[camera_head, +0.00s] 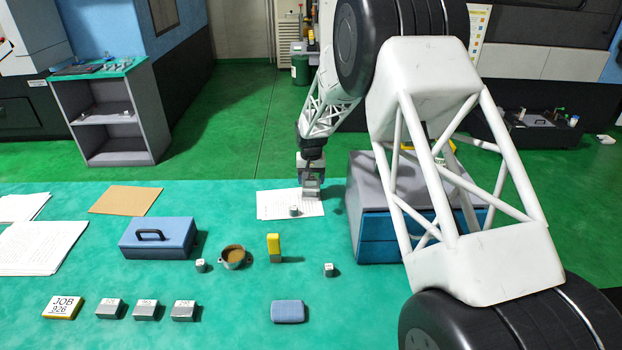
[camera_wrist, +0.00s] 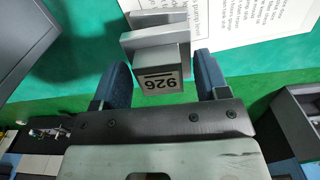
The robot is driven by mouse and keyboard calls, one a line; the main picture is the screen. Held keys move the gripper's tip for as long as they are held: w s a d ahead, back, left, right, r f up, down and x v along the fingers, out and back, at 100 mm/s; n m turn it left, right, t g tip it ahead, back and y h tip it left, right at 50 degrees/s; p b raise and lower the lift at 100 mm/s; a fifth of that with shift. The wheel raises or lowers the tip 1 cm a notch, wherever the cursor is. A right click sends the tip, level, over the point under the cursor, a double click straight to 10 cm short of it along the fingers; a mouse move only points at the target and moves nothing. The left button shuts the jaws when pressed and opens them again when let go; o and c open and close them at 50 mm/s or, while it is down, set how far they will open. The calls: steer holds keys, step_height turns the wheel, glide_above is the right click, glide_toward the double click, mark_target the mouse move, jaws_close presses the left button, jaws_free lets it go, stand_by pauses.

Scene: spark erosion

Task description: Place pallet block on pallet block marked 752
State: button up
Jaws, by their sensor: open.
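A grey metal pallet block (camera_wrist: 163,78) with a white label reading 926 shows upside down in the wrist view. Two flat grey plates stand out behind its label end. It lies between the two blue fingers of my gripper (camera_wrist: 160,88), with visible gaps on both sides. In the head view, my gripper (camera_head: 311,178) is over the right end of a printed sheet, with silver metal (camera_head: 311,194) just below it. Three grey blocks with labelled tops, left (camera_head: 109,308), middle (camera_head: 146,310) and right (camera_head: 184,311), stand at the front left. Their labels are too small to read, so I cannot tell which is 752.
A JOB 926 sign (camera_head: 63,307) stands front left. A blue box (camera_head: 158,238), a round brown-filled dish (camera_head: 233,257), a yellow-topped block (camera_head: 274,247), a blue pad (camera_head: 288,312) and several small cubes lie about. A drawer cabinet (camera_head: 380,235) stands right. The front middle has free room.

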mark_target(312, 178)
steer(key=shift+r, duration=0.1)
step_height(312, 178, up, 12)
stand_by(0.8)
steer(key=shift+r, duration=0.1)
stand_by(0.5)
steer(key=shift+s+r, duration=0.1)
steer(key=s+d+r, duration=0.4)
steer(key=s+r, duration=0.2)
steer(key=s, duration=0.3)
steer(key=s+d+r+t, duration=0.1)
steer(key=s+d+r, duration=0.2)
steer(key=s+r, duration=0.45)
steer(key=s+d+r, duration=0.4)
steer(key=s, duration=0.7)
steer(key=s+d+f, duration=0.1)
steer(key=s+d, duration=0.1)
steer(key=s, duration=1.3)
steer(key=s+d+f+t, duration=0.1)
steer(key=s+d, duration=0.2)
steer(key=s, duration=1.1)
steer(key=shift+s+f+t, duration=0.2)
steer(key=shift+s+t, duration=0.1)
steer(key=shift+s, duration=0.1)
